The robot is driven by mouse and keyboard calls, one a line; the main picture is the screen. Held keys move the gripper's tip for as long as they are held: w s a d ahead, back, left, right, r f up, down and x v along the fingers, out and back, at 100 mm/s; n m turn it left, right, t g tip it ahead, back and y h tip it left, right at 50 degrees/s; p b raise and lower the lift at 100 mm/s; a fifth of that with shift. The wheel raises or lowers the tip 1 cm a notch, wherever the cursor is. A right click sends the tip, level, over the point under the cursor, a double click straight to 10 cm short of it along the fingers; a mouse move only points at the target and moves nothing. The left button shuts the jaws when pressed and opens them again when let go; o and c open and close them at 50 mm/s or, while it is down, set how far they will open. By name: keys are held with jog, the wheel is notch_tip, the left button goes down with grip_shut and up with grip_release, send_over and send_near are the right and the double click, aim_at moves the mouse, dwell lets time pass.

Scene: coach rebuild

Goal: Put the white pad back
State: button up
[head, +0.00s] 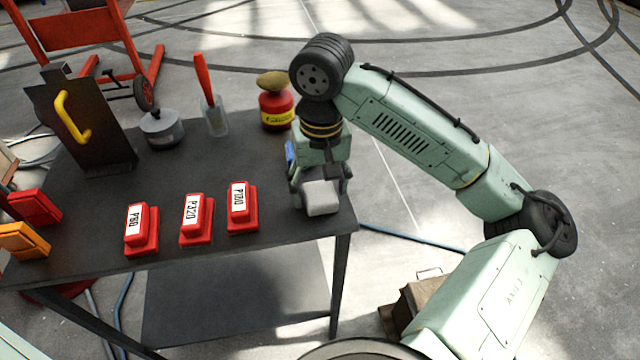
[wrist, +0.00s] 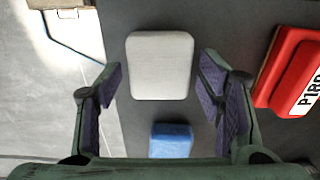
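The white pad (wrist: 161,66) is a pale rounded block near the table's front right corner; it also shows in the head view (head: 321,198). My gripper (wrist: 161,78) is above it, pointing down, with one finger on each side. The fingers are open, and a gap shows between each finger and the pad. In the head view my gripper (head: 320,186) partly hides the pad. Whether the fingertips reach down to the pad's height cannot be told.
A blue block (wrist: 171,140) lies just behind the pad. Red blocks labelled P180 (head: 242,207), P320 (head: 196,220) and P80 (head: 141,229) stand left on the dark table (head: 270,228). A red tin (head: 277,108) and grey pot (head: 161,129) stand farther back.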

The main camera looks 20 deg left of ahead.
aim_at(320, 192)
jog(key=shift+o, duration=0.5)
notch_tip(320, 192, up, 12)
dwell(0.3)
